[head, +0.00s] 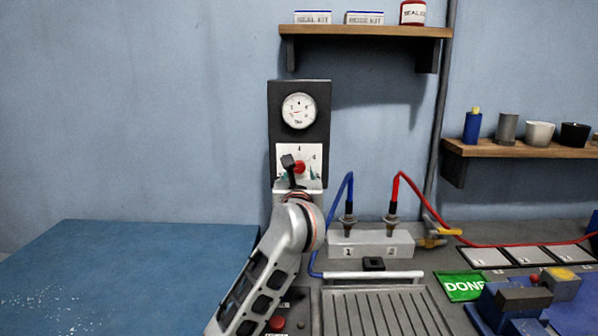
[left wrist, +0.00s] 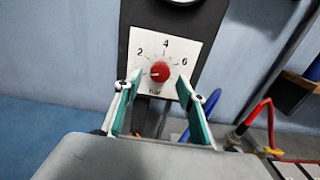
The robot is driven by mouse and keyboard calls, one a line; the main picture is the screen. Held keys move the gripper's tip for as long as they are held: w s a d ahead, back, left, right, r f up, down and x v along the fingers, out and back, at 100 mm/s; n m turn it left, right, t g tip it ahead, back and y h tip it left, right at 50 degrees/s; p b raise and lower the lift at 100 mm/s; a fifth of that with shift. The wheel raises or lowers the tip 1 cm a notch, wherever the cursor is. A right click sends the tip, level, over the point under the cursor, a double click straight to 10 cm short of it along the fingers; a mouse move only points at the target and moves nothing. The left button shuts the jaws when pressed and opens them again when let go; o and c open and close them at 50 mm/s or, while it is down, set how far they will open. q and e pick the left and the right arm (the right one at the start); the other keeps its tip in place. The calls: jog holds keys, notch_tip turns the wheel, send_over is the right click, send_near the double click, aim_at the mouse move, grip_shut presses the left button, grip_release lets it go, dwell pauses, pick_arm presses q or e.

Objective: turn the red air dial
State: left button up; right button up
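The red air dial (head: 299,168) sits on a white numbered plate (head: 313,152) on a dark upright panel, below a round gauge (head: 299,111). In the left wrist view the dial (left wrist: 160,72) shows whole, with 2, 4 and 6 around it and a pale mark on its lower left side. My left gripper (left wrist: 157,88) is open, with one green-padded finger on each side and just below the dial. I cannot tell whether either finger touches it. In the head view my left arm and gripper (head: 297,172) partly cover the plate. My right gripper is not in view.
A grey block (head: 371,244) with blue and red hoses stands right of the panel. A grooved tray (head: 381,312) and a green DONE sign (head: 461,286) lie in front. Shelves (head: 366,32) hang above and at right. The blue surface (head: 130,275) at left is clear.

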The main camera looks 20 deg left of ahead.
aim_at(299, 167)
pick_arm(q)
jog(key=shift+x, duration=1.1)
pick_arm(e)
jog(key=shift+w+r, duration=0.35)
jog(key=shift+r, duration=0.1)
pick_arm(q)
jog(key=c, duration=1.1)
jog(key=shift+c, duration=0.2)
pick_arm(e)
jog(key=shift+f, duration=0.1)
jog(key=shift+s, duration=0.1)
